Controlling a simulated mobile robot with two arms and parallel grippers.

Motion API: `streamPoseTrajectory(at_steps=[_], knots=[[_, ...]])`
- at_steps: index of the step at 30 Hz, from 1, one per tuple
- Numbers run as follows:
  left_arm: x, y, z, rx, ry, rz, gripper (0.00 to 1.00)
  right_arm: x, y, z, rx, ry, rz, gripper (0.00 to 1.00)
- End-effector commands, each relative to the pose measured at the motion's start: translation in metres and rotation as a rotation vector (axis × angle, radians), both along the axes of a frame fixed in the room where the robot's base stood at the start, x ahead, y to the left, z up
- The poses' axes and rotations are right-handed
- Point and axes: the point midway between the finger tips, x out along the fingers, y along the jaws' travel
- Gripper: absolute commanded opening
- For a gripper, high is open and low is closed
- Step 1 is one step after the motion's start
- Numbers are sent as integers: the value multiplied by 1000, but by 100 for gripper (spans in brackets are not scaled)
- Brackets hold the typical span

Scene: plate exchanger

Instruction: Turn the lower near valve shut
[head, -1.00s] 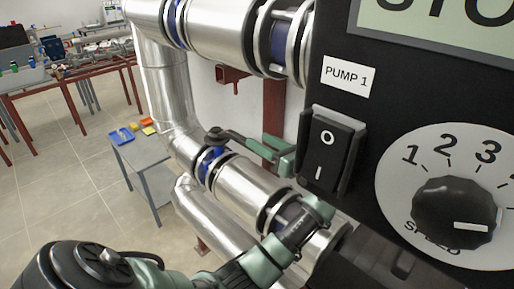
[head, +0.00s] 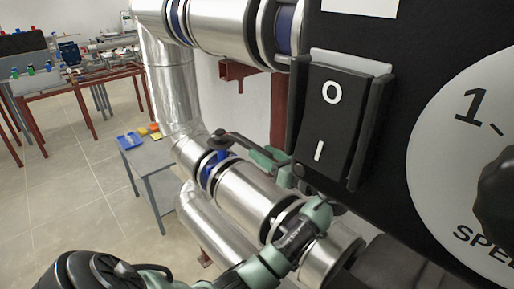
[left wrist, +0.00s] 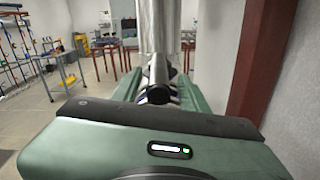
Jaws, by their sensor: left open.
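The lower near valve (head: 214,165) is a blue-bodied valve between flanges on the lower steel pipe. Its dark lever (head: 238,143) reaches from the stem top toward the right. My left gripper (head: 264,157), green, is at the lever's right end, open. In the left wrist view, its green fingers lie on both sides of a dark rounded bar (left wrist: 158,83), which looks like the lever. Whether the fingers touch it I cannot tell. The panel hides part of my left wrist. My right gripper is not in view.
A black panel with a rocker switch (head: 338,118) and a dial (head: 450,150) fills the right side, close by. An upper steel pipe (head: 222,30) runs above. A small grey table (head: 155,160) with a blue tray (head: 129,140) stands at left; the floor there is clear.

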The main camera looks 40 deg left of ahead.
Motion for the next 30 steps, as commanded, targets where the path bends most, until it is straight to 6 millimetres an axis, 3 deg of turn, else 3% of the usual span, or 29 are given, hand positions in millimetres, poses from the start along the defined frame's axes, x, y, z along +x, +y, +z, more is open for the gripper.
streamPoseTrajectory(at_steps=[6,17,21,22,30], knots=[[2,27,1,1,2,0,44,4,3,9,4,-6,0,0],[3,33,-1,0,1,-1,44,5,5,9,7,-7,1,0],[3,33,0,0,1,-1,5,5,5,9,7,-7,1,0],[3,33,-1,0,1,-1,0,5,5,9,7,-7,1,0],[3,33,-1,0,1,-1,0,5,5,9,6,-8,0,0]])
